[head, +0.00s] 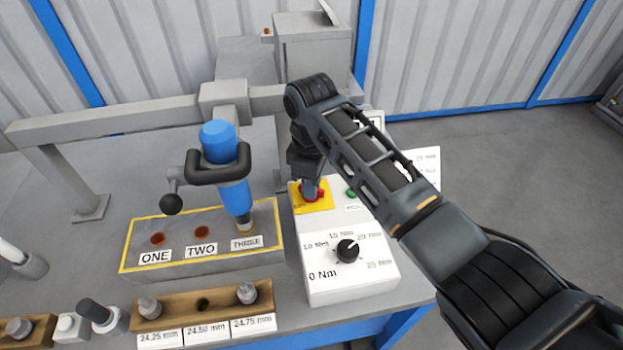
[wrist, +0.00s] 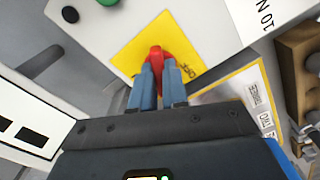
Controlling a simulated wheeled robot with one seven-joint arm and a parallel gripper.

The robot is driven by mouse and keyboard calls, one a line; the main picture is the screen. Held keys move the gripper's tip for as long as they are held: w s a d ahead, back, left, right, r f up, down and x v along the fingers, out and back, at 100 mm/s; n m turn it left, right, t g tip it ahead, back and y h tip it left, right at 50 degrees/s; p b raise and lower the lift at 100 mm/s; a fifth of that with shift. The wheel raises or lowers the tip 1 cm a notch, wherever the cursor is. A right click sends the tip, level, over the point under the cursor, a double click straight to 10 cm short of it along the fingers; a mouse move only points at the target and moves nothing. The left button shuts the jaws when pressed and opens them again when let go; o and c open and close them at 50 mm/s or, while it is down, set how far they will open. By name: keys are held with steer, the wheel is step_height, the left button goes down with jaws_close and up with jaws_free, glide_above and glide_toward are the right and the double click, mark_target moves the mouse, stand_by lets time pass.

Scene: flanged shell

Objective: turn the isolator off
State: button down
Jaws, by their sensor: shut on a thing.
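The isolator is a red handle (head: 314,195) on a yellow square plate (head: 322,208) at the top left of a white control box (head: 350,270). In the wrist view the red handle (wrist: 155,56) stands on the yellow plate (wrist: 130,52), between the two blue-grey fingers of my gripper (wrist: 158,80). My gripper (head: 309,188) comes down on the handle from above and is shut on it. The fingers hide part of the handle, so its exact turn angle is hard to tell.
A black torque dial (head: 347,250) and a green button (head: 350,193) are on the same box. Left of it stand a blue tool (head: 220,165) and a yellow-edged block marked ONE, TWO, THREE (head: 190,262). Wooden socket holders (head: 180,310) lie in front.

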steer(key=n+p, duration=0.1)
steer(key=n, duration=0.4)
steer(key=shift+n, duration=0.3)
steer(key=shift+a, duration=0.1)
stand_by(0.3)
steer(key=c, duration=1.1)
jaws_free()
steer(key=shift+c, duration=0.2)
steer(key=shift+r+b, duration=0.35)
steer(key=shift+r, duration=3.55)
